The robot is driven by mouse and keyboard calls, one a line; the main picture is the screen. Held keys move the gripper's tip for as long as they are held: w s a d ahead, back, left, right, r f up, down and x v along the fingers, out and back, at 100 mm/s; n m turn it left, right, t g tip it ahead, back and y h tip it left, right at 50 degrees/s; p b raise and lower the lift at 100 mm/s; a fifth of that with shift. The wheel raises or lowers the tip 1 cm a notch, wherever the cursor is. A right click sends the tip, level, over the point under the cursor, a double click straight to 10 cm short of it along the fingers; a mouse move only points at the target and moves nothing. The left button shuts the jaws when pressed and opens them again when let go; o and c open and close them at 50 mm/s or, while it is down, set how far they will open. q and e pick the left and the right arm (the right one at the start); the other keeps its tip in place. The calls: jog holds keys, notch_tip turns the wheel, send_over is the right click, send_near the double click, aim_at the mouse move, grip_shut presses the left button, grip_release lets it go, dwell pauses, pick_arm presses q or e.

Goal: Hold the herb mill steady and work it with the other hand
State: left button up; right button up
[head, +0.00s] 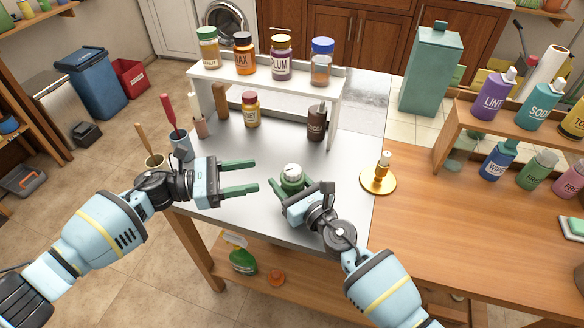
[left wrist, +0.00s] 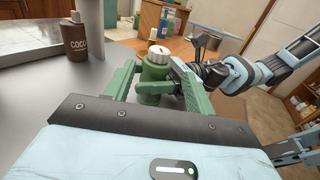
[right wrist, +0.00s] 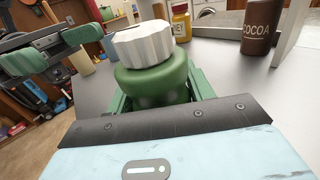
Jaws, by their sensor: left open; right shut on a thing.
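The herb mill (head: 292,176) has a green body and a ridged pale knob on top. It stands upright near the front of the grey table. My right gripper (head: 291,191) is shut on its green body, below the knob; the right wrist view shows the mill (right wrist: 153,82) between the fingers. My left gripper (head: 256,175) is open and empty, left of the mill, its fingers pointing toward it. In the left wrist view the mill (left wrist: 156,72) appears beyond and between the open fingertips, apart from them.
A white shelf (head: 262,82) with several labelled jars stands at the back of the table. A cocoa bottle (head: 316,122) stands under its right end. A gold stand (head: 378,181) is to the right. Cups with utensils (head: 181,146) stand at the left edge.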

aim_at(292, 169)
pick_arm(q)
jog(key=x, duration=1)
jog(key=shift+d, duration=0.35)
jog(key=c, duration=1)
jog(key=shift+o, duration=0.2)
jog(key=shift+w+m+g, duration=0.1)
jog(key=shift+m+g, duration=0.75)
jog(key=shift+g, duration=0.5)
jog(key=shift+w+m+g, duration=0.15)
jog(key=shift+m+g, duration=0.7)
jog(key=shift+g, duration=0.8)
jog(key=shift+s+m+g, duration=0.1)
jog(key=shift+m+g, duration=0.5)
jog(key=o, duration=1)
jog(key=shift+c, duration=0.2)
